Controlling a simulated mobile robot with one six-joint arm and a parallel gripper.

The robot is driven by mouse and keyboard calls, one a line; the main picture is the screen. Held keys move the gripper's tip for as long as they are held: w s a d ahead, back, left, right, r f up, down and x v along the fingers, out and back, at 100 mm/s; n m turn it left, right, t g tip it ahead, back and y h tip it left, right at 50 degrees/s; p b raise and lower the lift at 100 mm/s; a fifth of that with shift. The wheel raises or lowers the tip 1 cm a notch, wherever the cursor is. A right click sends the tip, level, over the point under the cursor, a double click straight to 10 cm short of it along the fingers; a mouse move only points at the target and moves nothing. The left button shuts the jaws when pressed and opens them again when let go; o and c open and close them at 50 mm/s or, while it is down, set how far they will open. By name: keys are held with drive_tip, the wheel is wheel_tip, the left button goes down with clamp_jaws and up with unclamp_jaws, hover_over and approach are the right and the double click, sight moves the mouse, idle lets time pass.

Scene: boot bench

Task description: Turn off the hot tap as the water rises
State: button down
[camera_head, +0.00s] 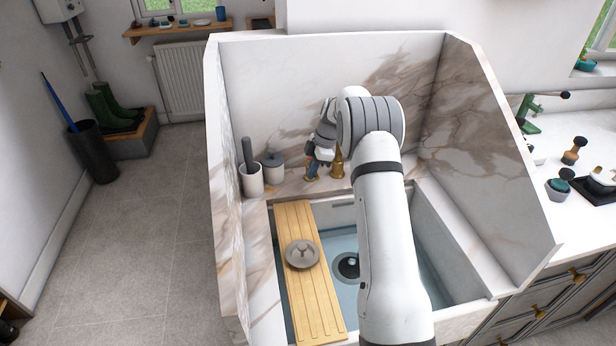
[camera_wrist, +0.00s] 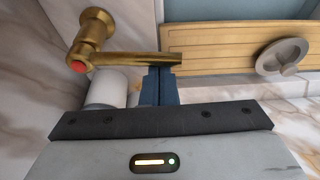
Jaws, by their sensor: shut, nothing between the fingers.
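The brass hot tap (camera_wrist: 95,30) with a red mark shows at upper left in the wrist view, its lever (camera_wrist: 130,59) reaching right. My gripper (camera_wrist: 163,84) is shut, with nothing between its blue fingers. The fingertips are at the lever's free end; I cannot tell whether they touch it. In the head view my gripper (camera_head: 312,172) is low at the back of the sink, left of a brass fitting (camera_head: 337,168). My arm hides part of the sink. The basin (camera_head: 341,244) looks pale blue inside, with a dark round drain (camera_head: 348,266); the water level is unclear.
A wooden board (camera_head: 293,222) spans the basin's left side, with a grey round knobbed object (camera_head: 302,254) on it. Tall marble panels enclose the back and sides.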

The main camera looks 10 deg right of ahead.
drive_tip(key=shift+d, duration=0.45)
